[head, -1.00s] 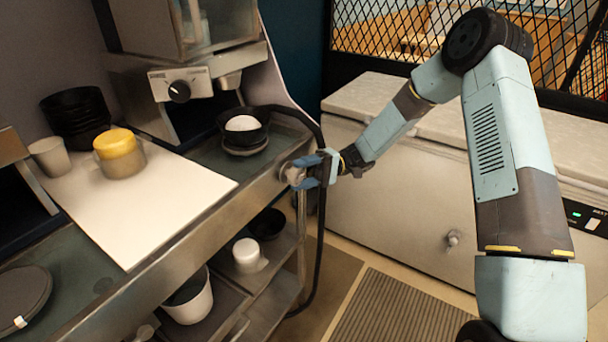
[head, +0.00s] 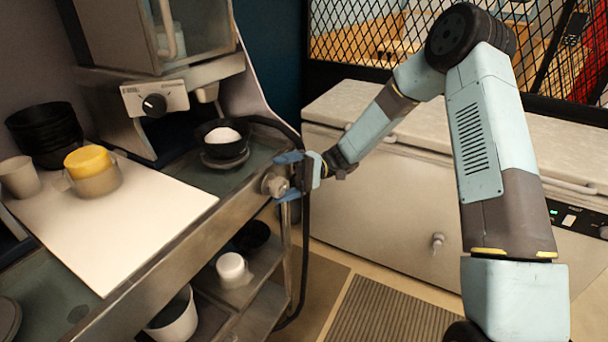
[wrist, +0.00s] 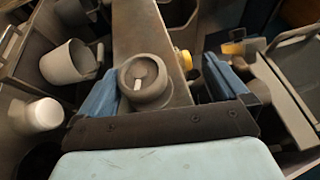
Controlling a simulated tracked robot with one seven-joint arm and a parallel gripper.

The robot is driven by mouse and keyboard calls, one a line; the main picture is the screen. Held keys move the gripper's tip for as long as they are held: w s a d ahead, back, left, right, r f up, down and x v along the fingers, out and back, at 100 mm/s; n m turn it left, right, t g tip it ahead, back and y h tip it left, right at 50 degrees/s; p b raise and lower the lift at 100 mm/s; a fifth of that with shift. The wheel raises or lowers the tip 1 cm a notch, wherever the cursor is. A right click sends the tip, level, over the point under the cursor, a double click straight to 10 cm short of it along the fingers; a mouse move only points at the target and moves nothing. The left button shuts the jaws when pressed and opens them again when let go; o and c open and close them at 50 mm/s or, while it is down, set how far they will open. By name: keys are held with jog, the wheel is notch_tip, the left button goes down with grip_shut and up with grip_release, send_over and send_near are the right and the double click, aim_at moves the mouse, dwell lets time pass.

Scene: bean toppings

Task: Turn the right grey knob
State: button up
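The right grey knob (head: 271,185) sits on the front edge of the metal counter, at its right end. In the wrist view the round knob (wrist: 147,80) has a pale mark on its face. My gripper (head: 281,178) is at the knob, with its blue fingers spread apart. In the wrist view my gripper (wrist: 160,88) has the knob between its fingers, close to the left finger and with a clear gap to the right one. I cannot tell whether the left finger touches it.
Above the knob, the counter (head: 232,222) holds a black bowl (head: 222,141) with white contents. A white board (head: 130,220) carries a cup with a yellow top (head: 92,172). A dark hose (head: 306,235) hangs beside the knob. A white chest (head: 385,200) stands behind my arm.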

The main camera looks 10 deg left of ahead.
jog(key=s+d+r, duration=0.7)
jog(key=s+r, duration=0.3)
jog(key=s, duration=0.1)
jog(key=shift+s+r, duration=0.3)
jog(key=shift+s, duration=0.1)
jog(key=shift+d, duration=0.15)
